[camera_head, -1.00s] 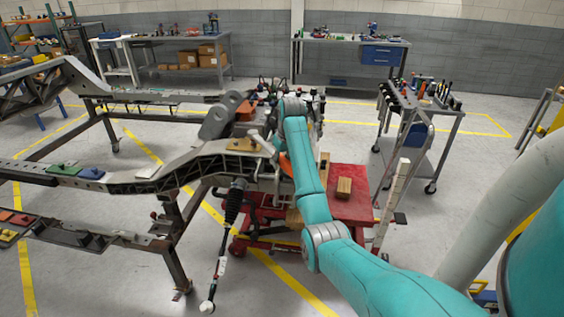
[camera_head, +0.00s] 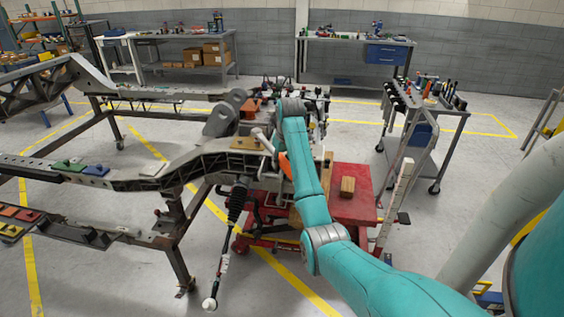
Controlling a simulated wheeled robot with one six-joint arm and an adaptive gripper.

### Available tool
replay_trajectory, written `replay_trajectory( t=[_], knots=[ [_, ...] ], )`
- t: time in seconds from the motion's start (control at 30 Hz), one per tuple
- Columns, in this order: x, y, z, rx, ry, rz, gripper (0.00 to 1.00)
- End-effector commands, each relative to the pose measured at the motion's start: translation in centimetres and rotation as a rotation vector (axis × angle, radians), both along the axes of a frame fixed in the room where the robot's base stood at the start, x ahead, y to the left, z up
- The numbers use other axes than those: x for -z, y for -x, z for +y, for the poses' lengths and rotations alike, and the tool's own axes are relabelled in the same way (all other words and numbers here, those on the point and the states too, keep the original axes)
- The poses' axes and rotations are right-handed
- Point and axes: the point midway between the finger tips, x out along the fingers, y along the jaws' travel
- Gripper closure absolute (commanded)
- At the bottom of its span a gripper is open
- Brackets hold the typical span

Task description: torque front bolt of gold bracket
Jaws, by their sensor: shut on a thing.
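The gold bracket (camera_head: 246,143) is a small flat brass-coloured plate on top of the dark chassis rail (camera_head: 205,165), left of my arm. A pale grey slanted piece (camera_head: 263,139) stands at its right edge; I cannot tell what it is. My teal arm reaches over the rail, with its grey wrist joint just right of and beyond the bracket. My gripper is hidden behind the arm, and so is whatever is at its jaws. An orange part (camera_head: 285,165) shows beside the forearm, partly covered. The bracket's bolts are too small to make out.
A red cart (camera_head: 352,207) with a wooden block (camera_head: 347,187) stands right of the rail. A black strut (camera_head: 237,200) hangs below the rail. Green (camera_head: 70,165) and blue (camera_head: 96,170) pieces lie on its left part. A tool trolley (camera_head: 450,112) stands at right.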

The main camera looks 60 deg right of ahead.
Motion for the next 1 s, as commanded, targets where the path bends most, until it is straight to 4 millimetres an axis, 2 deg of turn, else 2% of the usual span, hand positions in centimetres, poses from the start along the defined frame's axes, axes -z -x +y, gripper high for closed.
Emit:
replay_trajectory(
  t=[1.0],
  knots=[
    [-0.2, -1.0, 1.3, 0.069, 0.003, -0.004, 1.0]
  ],
)
